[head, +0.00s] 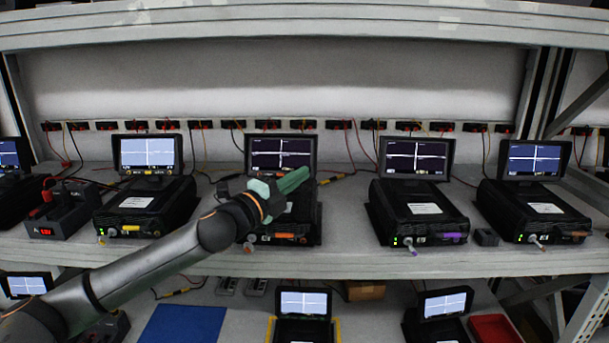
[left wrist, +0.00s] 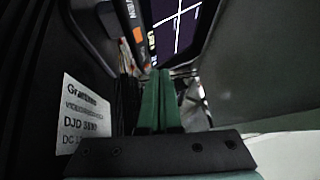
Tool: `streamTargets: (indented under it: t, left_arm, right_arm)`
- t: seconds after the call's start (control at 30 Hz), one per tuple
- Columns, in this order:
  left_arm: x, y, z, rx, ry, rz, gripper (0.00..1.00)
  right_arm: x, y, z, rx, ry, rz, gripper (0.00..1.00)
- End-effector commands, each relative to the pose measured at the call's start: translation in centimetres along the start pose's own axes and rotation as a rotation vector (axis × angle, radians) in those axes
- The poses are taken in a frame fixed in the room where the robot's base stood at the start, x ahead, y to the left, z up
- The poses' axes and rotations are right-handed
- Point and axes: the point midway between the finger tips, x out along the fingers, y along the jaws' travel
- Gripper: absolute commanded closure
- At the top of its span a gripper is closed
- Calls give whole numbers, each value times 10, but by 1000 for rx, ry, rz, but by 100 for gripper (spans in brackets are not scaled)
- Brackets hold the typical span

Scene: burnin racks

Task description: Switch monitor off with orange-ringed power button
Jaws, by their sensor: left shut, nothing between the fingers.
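The middle monitor (head: 281,148) on the upper shelf is lit, with white crossed lines on a dark screen. It stands over a black unit with an orange tag (head: 290,236). My left gripper (head: 303,172) is shut and empty, its green fingers just in front of the monitor's lower right edge. In the left wrist view the shut fingers (left wrist: 160,76) point toward the lit screen (left wrist: 176,22). A small orange patch (left wrist: 137,34) shows beside that screen; I cannot tell whether it is the ringed button. Contact with the monitor cannot be told. My right gripper is not in view.
Other lit monitors stand on black units to the left (head: 147,152) and right (head: 417,157). Red and yellow cables run along the back wall. The lower shelf holds more units, a blue mat (head: 183,325) and a red tray (head: 494,328).

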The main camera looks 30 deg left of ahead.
Motion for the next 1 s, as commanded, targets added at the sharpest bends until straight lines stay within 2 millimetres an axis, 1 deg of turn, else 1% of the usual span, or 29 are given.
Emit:
streamTargets:
  t: [0.03, 1.0]
  left_arm:
    - [1, 5, 1, -3, -3, 9, 100]
    - [5, 15, 5, -5, -6, 20, 100]
  right_arm:
    - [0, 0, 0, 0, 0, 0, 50]
    - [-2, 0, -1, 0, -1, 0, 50]
